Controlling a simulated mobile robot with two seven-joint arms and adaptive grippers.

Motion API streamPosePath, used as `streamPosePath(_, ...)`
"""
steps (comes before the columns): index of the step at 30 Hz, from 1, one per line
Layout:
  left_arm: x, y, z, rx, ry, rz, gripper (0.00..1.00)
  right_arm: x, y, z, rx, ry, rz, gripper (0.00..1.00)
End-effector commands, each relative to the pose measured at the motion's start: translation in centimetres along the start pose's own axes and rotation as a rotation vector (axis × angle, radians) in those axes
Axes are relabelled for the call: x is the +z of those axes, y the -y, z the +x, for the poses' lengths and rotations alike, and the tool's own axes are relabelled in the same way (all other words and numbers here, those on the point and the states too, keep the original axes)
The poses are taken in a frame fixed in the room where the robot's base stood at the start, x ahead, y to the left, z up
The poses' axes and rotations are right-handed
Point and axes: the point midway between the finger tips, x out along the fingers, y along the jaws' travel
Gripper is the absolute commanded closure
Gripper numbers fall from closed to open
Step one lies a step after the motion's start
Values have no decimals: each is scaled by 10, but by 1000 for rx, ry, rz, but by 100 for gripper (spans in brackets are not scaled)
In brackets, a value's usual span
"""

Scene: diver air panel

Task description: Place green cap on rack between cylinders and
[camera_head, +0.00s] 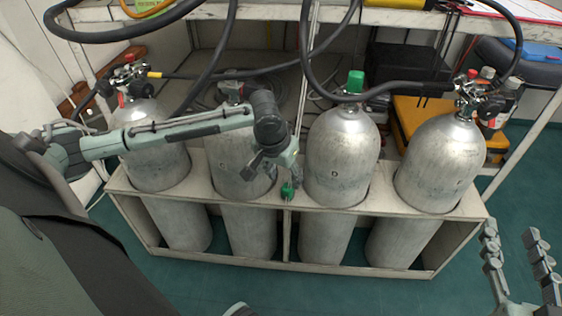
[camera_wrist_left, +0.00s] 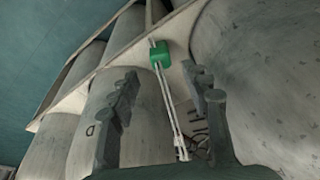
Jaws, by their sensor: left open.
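A small green cap (camera_head: 287,191) is at the top edge of the rack (camera_head: 272,264), between the second and third cylinders from the left. My left gripper (camera_head: 278,170) is just above it. In the left wrist view, the green cap (camera_wrist_left: 160,53) shows beyond the gap between my open left fingers (camera_wrist_left: 160,75); I see no finger touching it. Another green cap (camera_head: 356,81) tops the third cylinder (camera_head: 342,150). The second cylinder (camera_head: 240,165) is partly hidden by my left arm. My right gripper (camera_head: 516,245) is open and empty at the lower right.
The leftmost cylinder (camera_head: 155,160) and rightmost cylinder (camera_head: 440,165) carry valves with black hoses (camera_head: 210,50). A shelf with a yellow case (camera_head: 420,122) stands behind. A blue item (camera_head: 540,52) lies at the upper right. Green floor (camera_head: 524,178) is free at the right.

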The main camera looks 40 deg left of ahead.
Motion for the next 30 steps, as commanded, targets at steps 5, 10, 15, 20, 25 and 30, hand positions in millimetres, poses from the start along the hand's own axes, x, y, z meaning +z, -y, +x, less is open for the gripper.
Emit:
streamPosePath(5,-1,0,-30,-1,-1,1,53,32,-16,-5,32,166,-22,60)
streamPosePath(10,-1,1,-45,-1,-1,0,53,52,-25,-11,51,261,-32,60)
streamPosePath(15,0,0,-50,0,0,1,53,59,-29,-13,58,294,-36,60)
streamPosePath(20,11,-39,-38,89,-41,78,53,60,-29,-13,58,296,-36,60)
streamPosePath(25,40,-149,-36,347,-259,262,53,60,-29,-13,58,295,-35,60)
streamPosePath(30,47,-205,-83,453,-616,325,53,59,-29,-13,58,295,-35,60)
